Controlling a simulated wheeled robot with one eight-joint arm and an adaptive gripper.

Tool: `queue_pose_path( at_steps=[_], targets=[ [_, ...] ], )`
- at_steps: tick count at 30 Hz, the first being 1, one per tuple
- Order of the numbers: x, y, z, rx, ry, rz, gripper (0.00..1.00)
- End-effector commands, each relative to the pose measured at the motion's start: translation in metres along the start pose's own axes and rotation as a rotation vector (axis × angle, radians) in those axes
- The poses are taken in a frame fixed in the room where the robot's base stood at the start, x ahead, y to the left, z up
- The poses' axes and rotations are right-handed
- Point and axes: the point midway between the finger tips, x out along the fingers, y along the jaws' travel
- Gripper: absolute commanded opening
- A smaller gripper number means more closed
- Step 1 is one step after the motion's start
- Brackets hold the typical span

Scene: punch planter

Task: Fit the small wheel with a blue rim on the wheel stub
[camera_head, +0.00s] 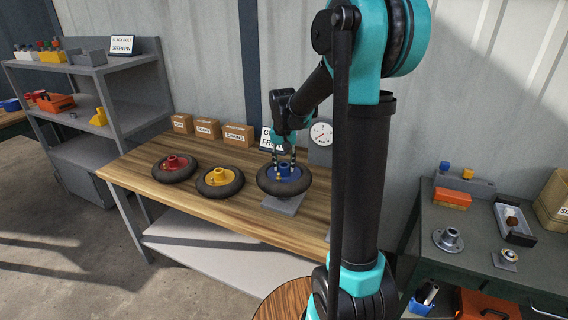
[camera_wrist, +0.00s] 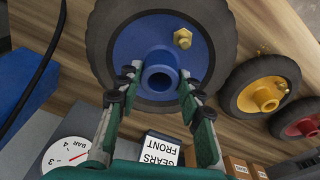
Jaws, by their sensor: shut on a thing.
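The wheel with a blue rim (camera_head: 266,190) has a black tyre and is over a grey plate on the wooden bench. I cannot tell whether it touches the plate. My gripper (camera_head: 284,167) points down at its middle. In the wrist view the blue rim (camera_wrist: 130,45) fills the upper middle, with a brass bolt (camera_wrist: 182,38) off-centre. There my gripper's fingertips (camera_wrist: 160,82) are closed on opposite sides of the raised blue hub. A grey flanged hub (camera_head: 448,239) stands on the dark bench at right; I cannot tell whether it is the wheel stub.
A yellow-rimmed wheel (camera_head: 217,183) and a red-rimmed wheel (camera_head: 173,168) lie left on the wooden bench (camera_head: 205,208). Cardboard boxes (camera_head: 207,128), a sign (camera_wrist: 160,150) and a gauge (camera_head: 321,133) stand behind. The dark bench holds an orange box (camera_head: 453,198) and a tray (camera_head: 514,224).

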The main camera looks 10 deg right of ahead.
Motion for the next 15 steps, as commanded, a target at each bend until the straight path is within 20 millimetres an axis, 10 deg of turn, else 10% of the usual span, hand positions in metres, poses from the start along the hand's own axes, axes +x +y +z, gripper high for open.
queue_pose_path(
  at_steps=[15],
  targets=[
    [0.0093, 0.0, 0.0011, 0.0, 0.0, 0.0, 0.0]
  ],
)
